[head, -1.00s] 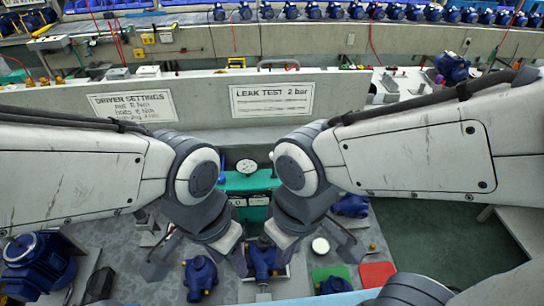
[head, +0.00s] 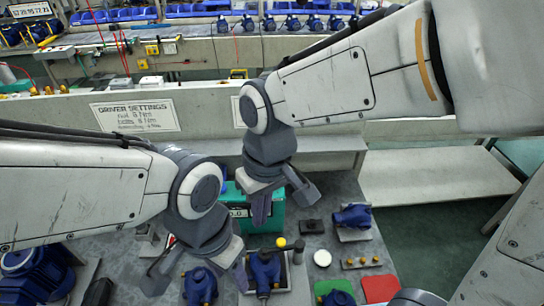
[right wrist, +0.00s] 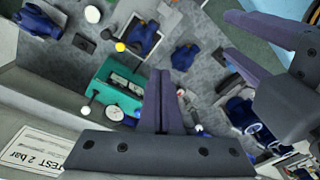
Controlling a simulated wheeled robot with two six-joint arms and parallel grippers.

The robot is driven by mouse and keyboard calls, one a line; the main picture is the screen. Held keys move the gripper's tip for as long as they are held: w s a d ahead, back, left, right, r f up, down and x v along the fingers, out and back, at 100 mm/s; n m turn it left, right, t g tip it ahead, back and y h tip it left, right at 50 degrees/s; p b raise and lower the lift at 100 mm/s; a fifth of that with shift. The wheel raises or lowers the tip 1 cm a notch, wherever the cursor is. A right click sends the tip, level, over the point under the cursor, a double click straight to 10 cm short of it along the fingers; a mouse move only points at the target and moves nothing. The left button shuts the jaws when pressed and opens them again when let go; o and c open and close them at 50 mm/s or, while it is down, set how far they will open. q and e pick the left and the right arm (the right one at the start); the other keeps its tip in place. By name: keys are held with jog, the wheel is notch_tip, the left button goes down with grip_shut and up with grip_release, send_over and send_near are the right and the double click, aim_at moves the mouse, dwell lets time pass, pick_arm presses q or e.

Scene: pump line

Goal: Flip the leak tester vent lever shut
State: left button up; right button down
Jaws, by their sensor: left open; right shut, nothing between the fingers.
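The leak tester is a teal box (head: 272,218), partly hidden behind my right gripper in the head view. In the right wrist view the teal box (right wrist: 112,85) shows a dark panel and a round white gauge (right wrist: 114,112). A thin rod with a pale ball (right wrist: 86,110) stands at its side; I cannot tell whether it is the vent lever. A yellow knob (head: 281,242) and a black knob (head: 299,245) show in front of the box. My right gripper (head: 261,214) is shut and empty over the tester. My left gripper (head: 198,276) is open, lower and left, above a blue pump.
Blue pumps (head: 201,287) stand on the grey table around the tester. A white disc (head: 322,258), a green mat (head: 334,287) and a red mat (head: 380,288) lie to the right. A low concrete wall with a settings sign (head: 136,117) runs behind.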

jog(key=w+a+m, duration=0.1)
jog(key=w+a, duration=0.1)
jog(key=w, duration=1)
jog(key=w+d+f+m+b, duration=0.1)
jog(key=w+d+f, duration=0.2)
jog(key=w, duration=0.8)
jog(key=w+d+f+m+t+b, duration=0.1)
jog(key=w+d+f+m, duration=0.1)
jog(key=w, duration=1)
jog(key=shift+w+d+f+h+b, duration=0.15)
jog(key=shift+d+f+h+b, duration=0.15)
jog(key=shift+d+f, duration=0.6)
jog(key=shift+d+r, duration=0.25)
jog(key=shift+f, duration=0.1)
notch_tip(320, 180, down, 9)
jog(key=s+p, duration=0.2)
jog(key=p, duration=0.1)
jog(key=shift+s+p, duration=0.4)
